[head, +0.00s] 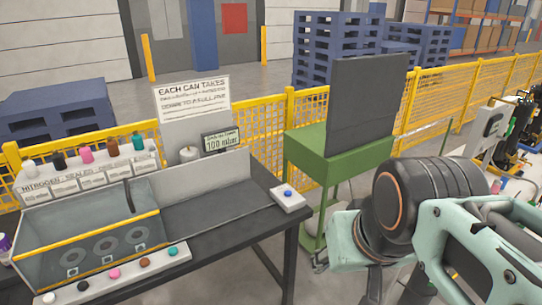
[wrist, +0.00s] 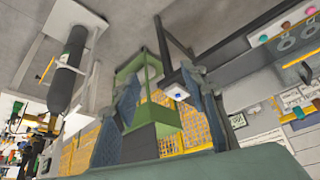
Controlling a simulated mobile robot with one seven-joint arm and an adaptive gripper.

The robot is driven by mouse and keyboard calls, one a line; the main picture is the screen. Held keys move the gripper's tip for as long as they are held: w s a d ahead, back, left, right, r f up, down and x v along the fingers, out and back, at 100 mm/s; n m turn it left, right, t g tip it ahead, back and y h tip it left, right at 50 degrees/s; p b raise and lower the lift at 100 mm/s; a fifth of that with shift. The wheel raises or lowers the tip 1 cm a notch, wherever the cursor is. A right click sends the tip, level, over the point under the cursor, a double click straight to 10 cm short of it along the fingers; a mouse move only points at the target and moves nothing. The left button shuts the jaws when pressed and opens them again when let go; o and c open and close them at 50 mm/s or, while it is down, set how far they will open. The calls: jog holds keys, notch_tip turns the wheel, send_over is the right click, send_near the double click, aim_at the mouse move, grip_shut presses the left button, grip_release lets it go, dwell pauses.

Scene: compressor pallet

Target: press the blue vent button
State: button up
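The blue vent button (head: 288,192) sits on top of a small white box (head: 291,204) at the right end of the dark workbench in the head view. In the wrist view the blue button (wrist: 178,96) shows small and distant, between the two fingers and nearer the right one. My gripper (wrist: 163,80) is open, with its fingers wide apart and nothing between them. In the head view my arm is at the lower right, to the right of the white box and apart from it; my own links mostly hide the gripper there.
A glass-walled tank (head: 85,232) with a yellow rim stands on the bench, with coloured knobs on a front strip (head: 120,274). A display (head: 221,141) reads 100 mbar. A green stand (head: 308,152) with a dark panel (head: 365,105) stands beyond the bench, before yellow fencing (head: 447,92).

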grip_shut()
dwell(1.4)
